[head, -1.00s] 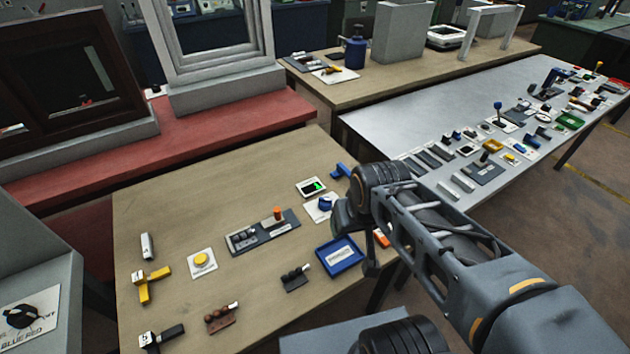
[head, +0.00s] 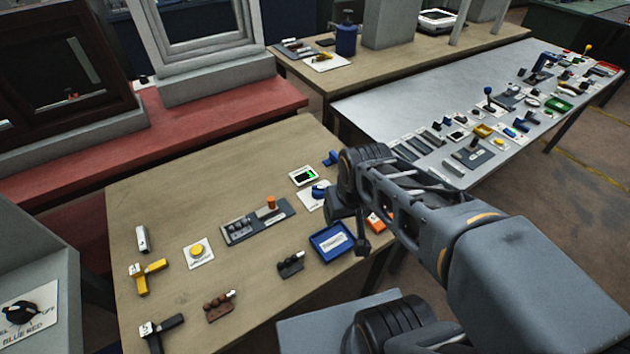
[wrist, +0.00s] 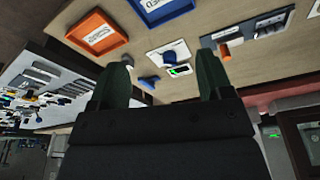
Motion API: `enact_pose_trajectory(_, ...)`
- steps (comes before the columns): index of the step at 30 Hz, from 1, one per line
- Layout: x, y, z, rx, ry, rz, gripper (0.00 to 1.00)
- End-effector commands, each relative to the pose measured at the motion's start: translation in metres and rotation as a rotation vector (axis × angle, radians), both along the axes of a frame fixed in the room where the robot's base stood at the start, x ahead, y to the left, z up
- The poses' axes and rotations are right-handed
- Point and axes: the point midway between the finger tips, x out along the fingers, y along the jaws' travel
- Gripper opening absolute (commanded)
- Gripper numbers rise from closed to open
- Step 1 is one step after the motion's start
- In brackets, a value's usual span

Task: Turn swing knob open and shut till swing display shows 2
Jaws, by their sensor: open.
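A blue knob (head: 319,188) sits on a white plate on the wooden table; I take it for the swing knob. Just behind it is a small display (head: 304,175) with a dark screen and a green mark; I cannot read a number. In the wrist view the knob (wrist: 170,57) and display (wrist: 180,71) lie between and beyond my fingers. My gripper (wrist: 163,72) is open and empty, apart from the knob. In the head view its fingers are not clearly visible beside my arm.
A blue tray (head: 314,239) and an orange tray (head: 374,222) lie near the knob. A blue handle (head: 332,158) is behind it. A grey panel with an orange knob (head: 271,203) is to the left. A metal table (head: 370,115) with many small items is at right.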

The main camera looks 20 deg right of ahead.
Motion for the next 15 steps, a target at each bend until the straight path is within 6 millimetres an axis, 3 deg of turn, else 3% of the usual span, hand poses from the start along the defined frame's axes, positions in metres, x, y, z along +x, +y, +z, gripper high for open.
enact_pose_trajectory(8,0.081,-0.004,-0.011,0.002,0.199,0.044,0.73)
enact_pose_trajectory(15,0.160,-0.007,-0.042,0.004,0.284,0.208,0.73)
